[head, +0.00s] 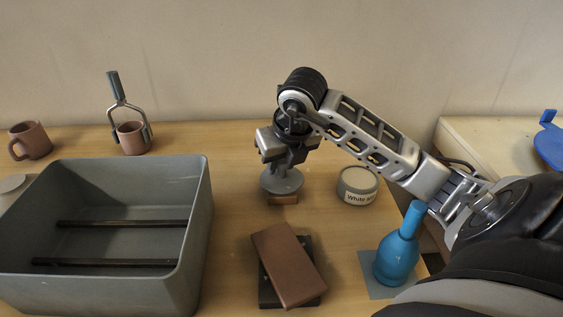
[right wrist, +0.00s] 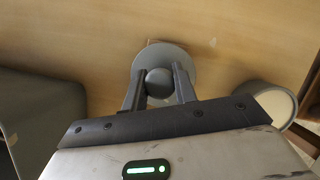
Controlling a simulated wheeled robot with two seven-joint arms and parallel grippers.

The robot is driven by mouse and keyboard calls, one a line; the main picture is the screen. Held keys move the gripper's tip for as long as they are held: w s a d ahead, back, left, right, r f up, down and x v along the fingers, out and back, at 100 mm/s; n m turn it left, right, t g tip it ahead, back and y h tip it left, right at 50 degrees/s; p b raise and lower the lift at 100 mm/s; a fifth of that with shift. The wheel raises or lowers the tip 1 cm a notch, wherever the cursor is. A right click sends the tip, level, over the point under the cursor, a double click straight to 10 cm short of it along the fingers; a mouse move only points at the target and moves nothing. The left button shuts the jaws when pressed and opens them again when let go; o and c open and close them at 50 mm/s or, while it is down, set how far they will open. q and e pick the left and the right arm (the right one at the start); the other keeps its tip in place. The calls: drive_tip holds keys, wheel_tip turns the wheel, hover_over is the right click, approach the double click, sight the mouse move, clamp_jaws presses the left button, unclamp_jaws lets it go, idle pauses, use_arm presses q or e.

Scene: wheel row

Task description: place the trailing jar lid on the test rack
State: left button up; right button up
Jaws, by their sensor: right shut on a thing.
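A grey round jar lid (head: 281,183) with a knob on top is under my right gripper (head: 284,160). The right gripper is shut on the lid's knob. In the right wrist view the lid (right wrist: 181,62) shows as a grey disc, with its round knob between the two fingers (right wrist: 158,84). A small brown block (head: 283,199) shows just below the lid; I cannot tell whether they touch. A large grey bin (head: 100,283) with two dark bars (head: 122,223) across its inside stands at the left. Nothing is clearly recognisable as a test rack. My left gripper is not in view.
A white labelled tub (head: 357,186) stands right of the lid. A brown slab (head: 288,264) lies tilted on a dark one in front. A blue bottle (head: 397,255) stands front right. Mugs (head: 32,141) and (head: 131,138) stand behind the bin, beside a grey disc (head: 12,183).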

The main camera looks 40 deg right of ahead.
drive_tip(key=shift+f, duration=0.2)
drive_tip(key=o, duration=1)
drive_tip(key=shift+c, duration=0.2)
drive_tip(key=shift+r, duration=0.3)
drive_tip(key=p+v, duration=0.2)
drive_tip(key=v, duration=0.9)
drive_tip(key=shift+s+r, duration=0.25)
drive_tip(key=shift+r, duration=0.05)
drive_tip(key=shift+a, duration=0.1)
